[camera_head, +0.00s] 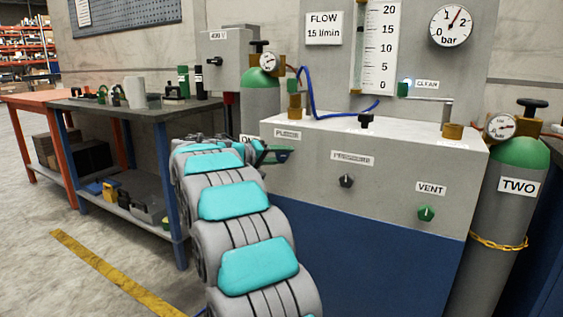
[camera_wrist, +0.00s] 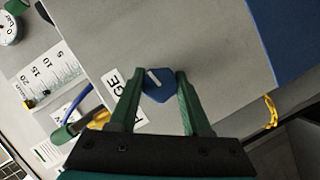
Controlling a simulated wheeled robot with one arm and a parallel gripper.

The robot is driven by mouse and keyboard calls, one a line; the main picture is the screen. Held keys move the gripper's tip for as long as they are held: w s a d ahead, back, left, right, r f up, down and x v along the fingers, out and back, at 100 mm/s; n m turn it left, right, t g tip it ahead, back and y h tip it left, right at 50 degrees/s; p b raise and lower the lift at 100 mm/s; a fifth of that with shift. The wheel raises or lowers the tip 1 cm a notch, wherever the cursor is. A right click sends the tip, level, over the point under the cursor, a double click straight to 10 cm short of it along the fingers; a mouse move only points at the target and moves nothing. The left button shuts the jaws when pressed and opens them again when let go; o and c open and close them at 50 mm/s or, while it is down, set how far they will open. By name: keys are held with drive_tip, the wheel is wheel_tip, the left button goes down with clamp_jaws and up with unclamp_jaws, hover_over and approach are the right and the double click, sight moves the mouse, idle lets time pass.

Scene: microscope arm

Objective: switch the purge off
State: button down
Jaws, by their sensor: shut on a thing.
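The blue purge knob (camera_wrist: 158,86) shows in the wrist view between my two green fingers, with a white pointer line on its face. My gripper (camera_wrist: 160,80) is shut on this knob, one finger on each side. The purge label (camera_wrist: 113,80) beside it is partly covered by a finger, with only "GE" clear. In the head view my gripper (camera_head: 276,154) is at the left of the cabinet front (camera_head: 385,190), just below the label reading PURGE (camera_head: 288,134). My gripper hides the knob there.
A dark knob (camera_head: 346,181) and a green vent knob (camera_head: 426,213) sit to the right on the same panel. Gas cylinders (camera_head: 515,186) (camera_head: 261,100) stand either side. A blue hose (camera_head: 310,90) runs above the cabinet. A workbench (camera_head: 150,110) stands left.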

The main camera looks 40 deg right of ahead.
drive_tip(key=n+h, duration=0.1)
drive_tip(key=n, duration=0.1)
drive_tip(key=shift+d+n+g, duration=0.1)
drive_tip(key=shift+n+g, duration=0.2)
drive_tip(key=shift+g, duration=0.1)
drive_tip(key=n+h+p, duration=0.1)
drive_tip(key=n, duration=0.2)
drive_tip(key=shift+h, duration=0.3)
drive_tip(key=n+p, duration=0.1)
drive_tip(key=n, duration=0.1)
drive_tip(key=n+h+p, duration=0.1)
drive_tip(key=n, duration=0.1)
drive_tip(key=shift+n+h+p, duration=0.3)
drive_tip(key=n+t+h+p, duration=0.1)
drive_tip(key=n+t+p, duration=0.1)
drive_tip(key=n, duration=0.3)
drive_tip(key=shift+f+n, duration=0.1)
drive_tip(key=shift+n, duration=0.2)
drive_tip(key=shift+c, duration=1.8)
unclamp_jaws()
